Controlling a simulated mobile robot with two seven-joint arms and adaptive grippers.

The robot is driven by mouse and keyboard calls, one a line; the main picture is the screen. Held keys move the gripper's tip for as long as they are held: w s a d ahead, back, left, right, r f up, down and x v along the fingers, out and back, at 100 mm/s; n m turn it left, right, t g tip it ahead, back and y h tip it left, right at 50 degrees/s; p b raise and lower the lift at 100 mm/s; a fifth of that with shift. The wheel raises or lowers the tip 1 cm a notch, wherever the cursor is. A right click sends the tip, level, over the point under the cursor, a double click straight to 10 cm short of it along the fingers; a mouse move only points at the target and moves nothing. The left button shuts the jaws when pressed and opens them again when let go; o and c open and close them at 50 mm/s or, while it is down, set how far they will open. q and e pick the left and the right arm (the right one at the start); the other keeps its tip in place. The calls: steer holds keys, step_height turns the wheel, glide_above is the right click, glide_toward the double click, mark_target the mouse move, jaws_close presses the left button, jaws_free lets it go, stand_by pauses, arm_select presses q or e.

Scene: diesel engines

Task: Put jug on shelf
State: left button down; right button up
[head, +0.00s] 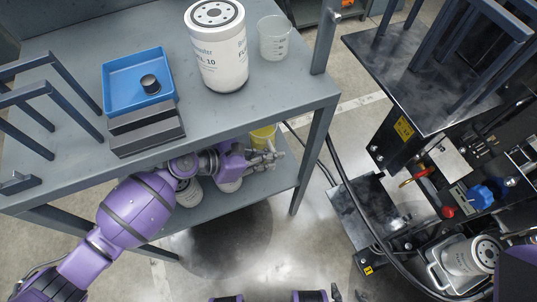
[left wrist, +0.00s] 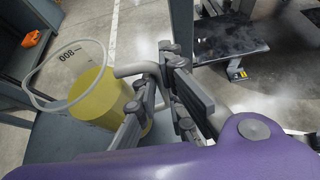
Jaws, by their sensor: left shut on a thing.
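The jug is a clear beaker-like jug with yellow contents and a pale handle. It shows in the left wrist view (left wrist: 84,90) and, partly hidden under the tabletop, in the head view (head: 262,137). My left gripper (head: 270,157) is shut on its handle, just right of the jug in the left wrist view (left wrist: 172,85). The jug is roughly upright at the lower shelf (head: 225,203); I cannot tell whether its base touches it. The upper shelf top (head: 290,93) is above the gripper. My right gripper is not clearly seen.
On the upper top stand a white filter canister (head: 218,55), a clear empty beaker (head: 273,40) and a blue tray (head: 135,72). White canisters stand on the lower shelf, partly behind my arm. A shelf leg (head: 312,150) is right of the gripper. An engine stand (head: 425,90) is further right.

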arm_select(q)
steer(key=c, duration=1.8)
jaws_free()
steer(key=shift+f, duration=0.1)
steer(key=shift+c, duration=0.2)
arm_select(e)
steer(key=shift+w, duration=0.1)
arm_select(q)
steer(key=p+v, duration=0.4)
steer(key=v, duration=0.3)
steer(key=shift+a+r, duration=0.25)
arm_select(e)
steer(key=r, duration=0.1)
steer(key=w+r, duration=0.1)
steer(key=r, duration=0.1)
steer(key=shift+w+a+r, duration=0.25)
steer(key=shift+r, duration=0.05)
arm_select(q)
steer(key=shift+s, duration=0.15)
